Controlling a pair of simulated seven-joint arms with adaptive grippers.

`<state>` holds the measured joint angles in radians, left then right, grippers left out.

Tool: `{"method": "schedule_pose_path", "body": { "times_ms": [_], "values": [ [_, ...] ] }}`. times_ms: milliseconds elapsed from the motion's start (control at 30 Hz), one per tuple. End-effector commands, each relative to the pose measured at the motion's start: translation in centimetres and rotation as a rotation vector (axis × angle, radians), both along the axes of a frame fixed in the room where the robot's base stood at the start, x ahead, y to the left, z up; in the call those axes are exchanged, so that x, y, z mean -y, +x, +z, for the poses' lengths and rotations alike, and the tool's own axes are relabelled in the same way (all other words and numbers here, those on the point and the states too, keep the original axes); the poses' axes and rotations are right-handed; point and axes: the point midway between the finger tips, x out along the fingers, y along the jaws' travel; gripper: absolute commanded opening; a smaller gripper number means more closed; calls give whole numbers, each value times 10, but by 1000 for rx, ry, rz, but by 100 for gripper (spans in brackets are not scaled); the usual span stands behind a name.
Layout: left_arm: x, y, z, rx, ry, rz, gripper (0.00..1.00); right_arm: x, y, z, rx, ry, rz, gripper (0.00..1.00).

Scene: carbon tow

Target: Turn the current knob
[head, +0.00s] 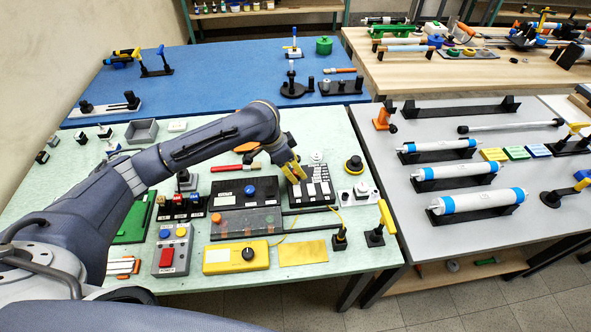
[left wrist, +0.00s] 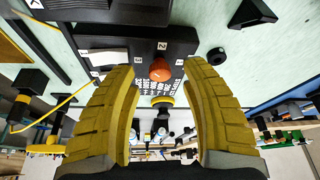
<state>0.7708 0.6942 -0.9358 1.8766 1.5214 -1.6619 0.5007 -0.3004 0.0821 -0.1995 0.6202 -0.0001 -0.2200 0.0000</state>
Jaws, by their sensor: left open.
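My left gripper (head: 293,172) is over the upper left part of a black panel with white keys (head: 318,193) on the green bench. In the left wrist view, the yellow fingers of this gripper (left wrist: 160,74) are apart. An orange round knob (left wrist: 161,70) shows in the gap between them, on a black panel (left wrist: 125,45) with small white number labels. The fingers do not visibly touch the knob. In the head view this knob is not clear behind the fingers. I cannot read a label naming it the current knob. My right gripper is not in view.
Nearby stand a black box with a blue knob (head: 250,190), a yellow box with a black dial (head: 222,262), and a grey box with a red button (head: 166,257). A yellow-handled clamp (head: 386,216) stands near the right edge. A red-handled tool (head: 226,168) lies left of the gripper.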

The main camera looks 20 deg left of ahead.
Motion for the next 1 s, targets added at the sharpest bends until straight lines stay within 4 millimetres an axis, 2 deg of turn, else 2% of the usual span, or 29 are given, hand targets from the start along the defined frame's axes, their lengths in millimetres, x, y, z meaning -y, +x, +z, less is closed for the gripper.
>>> {"method": "schedule_pose_path", "body": {
  "times_ms": [200,567,900,967,1000],
  "values": [
    [3,2,-9,0,-1,1,46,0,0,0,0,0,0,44],
    [4,3,-11,0,0,1,46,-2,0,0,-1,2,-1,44],
    [3,3,-10,1,1,0,7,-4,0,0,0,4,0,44],
    [3,3,-10,1,1,0,0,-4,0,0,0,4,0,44],
    [3,3,-10,1,1,0,0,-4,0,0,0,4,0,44]
  ]
}}
